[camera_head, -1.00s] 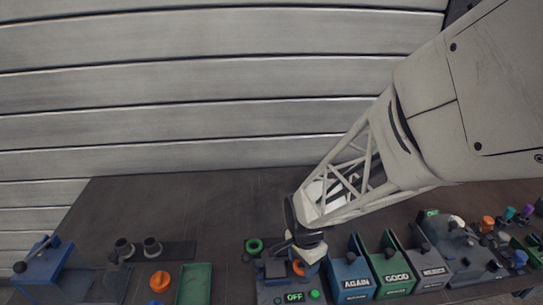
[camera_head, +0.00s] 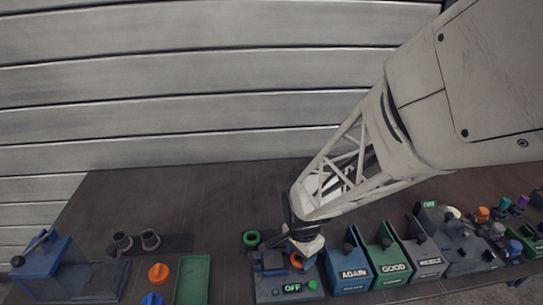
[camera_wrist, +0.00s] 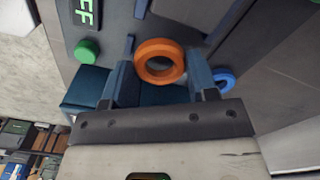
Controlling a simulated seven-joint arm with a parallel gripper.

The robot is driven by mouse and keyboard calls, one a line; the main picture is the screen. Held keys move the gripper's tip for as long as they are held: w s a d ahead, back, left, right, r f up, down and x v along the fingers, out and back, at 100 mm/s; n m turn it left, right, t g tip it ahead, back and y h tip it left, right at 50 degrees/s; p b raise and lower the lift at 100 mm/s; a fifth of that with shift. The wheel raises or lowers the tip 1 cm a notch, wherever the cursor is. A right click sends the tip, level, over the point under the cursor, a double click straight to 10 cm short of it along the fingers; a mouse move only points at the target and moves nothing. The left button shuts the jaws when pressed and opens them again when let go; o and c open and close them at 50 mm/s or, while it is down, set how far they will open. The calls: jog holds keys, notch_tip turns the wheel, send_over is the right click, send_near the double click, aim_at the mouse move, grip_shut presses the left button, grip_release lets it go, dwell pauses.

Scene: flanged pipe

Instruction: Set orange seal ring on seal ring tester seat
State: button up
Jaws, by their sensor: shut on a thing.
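The orange seal ring (camera_wrist: 159,61) sits between the two fingertips of my gripper (camera_wrist: 160,72) in the wrist view. My gripper is shut on it. In the head view, the ring (camera_head: 296,260) shows partly below my gripper (camera_head: 301,249), over the right part of the seal ring tester (camera_head: 265,291). The tester's display (camera_head: 292,288) reads OFF, with a green button (camera_head: 312,284) beside it; the button also shows in the wrist view (camera_wrist: 87,51). The seat is hidden by ring and gripper. I cannot tell whether the ring touches it.
A green ring (camera_head: 251,239) lies behind the tester. Bins marked AGAIN (camera_head: 354,273), GOOD (camera_head: 395,267) and REJECT (camera_head: 430,262) stand close to its right. Left are a green tray (camera_head: 192,281), an orange part (camera_head: 158,273) and a blue part (camera_head: 152,299).

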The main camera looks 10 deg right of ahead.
jog(key=shift+f, duration=0.25)
dwell(0.5)
jog(key=o, duration=0.9)
jog(key=shift+c, duration=0.9)
jog(key=shift+o, duration=1.4)
jog(key=shift+w+r, duration=0.1)
jog(key=shift+r, duration=3.4)
